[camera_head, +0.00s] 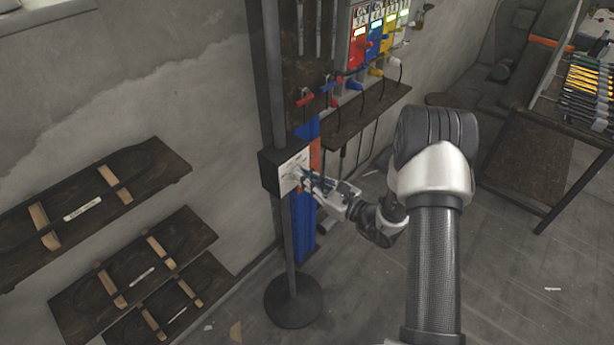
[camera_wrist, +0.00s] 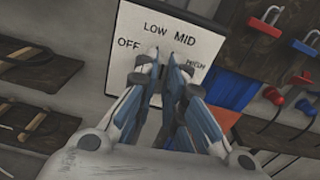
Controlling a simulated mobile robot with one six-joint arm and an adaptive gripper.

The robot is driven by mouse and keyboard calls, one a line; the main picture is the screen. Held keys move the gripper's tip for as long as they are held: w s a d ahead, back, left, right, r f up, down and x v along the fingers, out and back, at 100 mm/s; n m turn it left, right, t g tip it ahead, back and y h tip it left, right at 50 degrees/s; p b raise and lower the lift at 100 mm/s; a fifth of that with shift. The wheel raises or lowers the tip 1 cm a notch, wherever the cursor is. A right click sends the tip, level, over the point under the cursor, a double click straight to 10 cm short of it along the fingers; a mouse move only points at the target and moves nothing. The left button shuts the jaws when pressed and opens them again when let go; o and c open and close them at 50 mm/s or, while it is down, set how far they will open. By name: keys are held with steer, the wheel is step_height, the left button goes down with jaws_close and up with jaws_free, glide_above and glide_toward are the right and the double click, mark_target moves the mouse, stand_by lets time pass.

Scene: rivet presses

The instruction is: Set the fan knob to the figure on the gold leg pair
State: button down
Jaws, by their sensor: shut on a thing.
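The fan control box (camera_head: 270,172) is a dark box on a grey upright pole with a round base. Its white label plate (camera_wrist: 185,35) shows in the wrist view, with OFF at the left, LOW and MID along the top, and a partly covered word at the right that looks like HIGH. My gripper (camera_head: 306,180) is at the plate's front, its fingers closed together over the plate's middle; it also shows in the wrist view (camera_wrist: 163,62). It is shut on the knob, which the fingers hide, so its setting cannot be read. No gold leg pair can be made out clearly.
Three dark wall shelves (camera_head: 140,270) with light wooden brackets and small labels are at the left. A rack table (camera_head: 545,125) with yellow-handled tools stands at the right. Open floor lies below.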

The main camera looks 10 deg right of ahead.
steer(key=shift+w+d+f+m+p, duration=0.1)
steer(key=shift+m+p, duration=1.15)
steer(key=shift+m, duration=2.3)
steer(key=shift+d+m+p, duration=0.1)
steer(key=shift+m+p, duration=1.1)
steer(key=shift+m, duration=2.35)
steer(key=c, duration=1.7)
jaws_free()
steer(key=v, duration=1.2)
steer(key=shift+a, duration=0.1)
